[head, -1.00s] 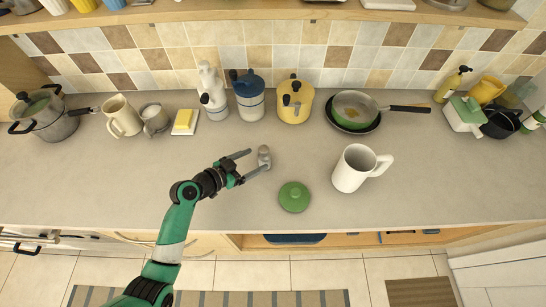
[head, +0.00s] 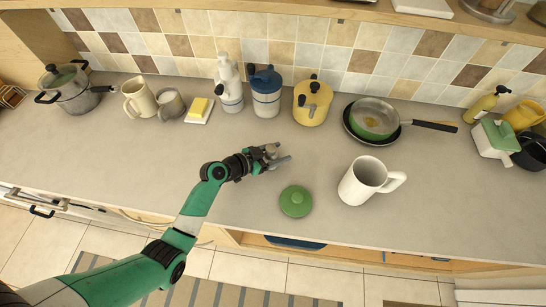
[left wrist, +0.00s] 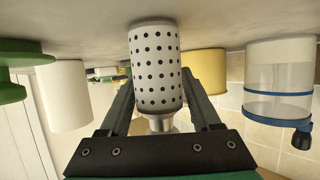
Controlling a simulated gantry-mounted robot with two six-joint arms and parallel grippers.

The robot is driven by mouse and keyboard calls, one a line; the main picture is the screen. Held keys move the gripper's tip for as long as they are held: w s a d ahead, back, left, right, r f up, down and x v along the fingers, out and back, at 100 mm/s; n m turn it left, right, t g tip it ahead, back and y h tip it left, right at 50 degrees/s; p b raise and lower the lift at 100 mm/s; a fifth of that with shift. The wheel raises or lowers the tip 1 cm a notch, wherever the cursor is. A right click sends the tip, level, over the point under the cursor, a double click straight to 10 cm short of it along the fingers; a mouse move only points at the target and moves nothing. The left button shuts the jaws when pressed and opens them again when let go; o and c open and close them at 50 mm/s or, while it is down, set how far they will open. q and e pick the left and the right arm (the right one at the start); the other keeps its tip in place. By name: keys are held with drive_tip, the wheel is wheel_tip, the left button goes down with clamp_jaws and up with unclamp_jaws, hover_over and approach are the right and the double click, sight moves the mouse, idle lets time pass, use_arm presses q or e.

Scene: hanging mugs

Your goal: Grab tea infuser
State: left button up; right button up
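The tea infuser (left wrist: 157,70) is a pale cylinder with dark holes and a metal neck. In the left wrist view, where the counter is at the top, it stands between the two fingers of my left gripper (left wrist: 160,85). One finger lies along each side, close to its edges. I cannot tell whether both touch it. In the head view my left gripper (head: 282,153) is low over the middle of the counter, and its fingers mostly hide the infuser. My right gripper is not in view.
A green lid (head: 295,201) and a white mug (head: 362,182) stand on the counter (head: 130,160) to the right. A pan (head: 370,120), a yellow canister (head: 312,104), a blue-lidded jar (head: 265,92) and a butter dish (head: 199,111) line the back.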

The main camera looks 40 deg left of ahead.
use_arm(q)
clamp_jaws()
drive_tip(key=shift+r, duration=0.5)
drive_tip(key=r, duration=0.3)
drive_tip(key=shift+s+d, duration=0.15)
drive_tip(key=shift+d, duration=0.05)
drive_tip(key=s+d+r+p, duration=0.6)
drive_tip(key=s+d+r, duration=0.3)
drive_tip(key=d, duration=0.1)
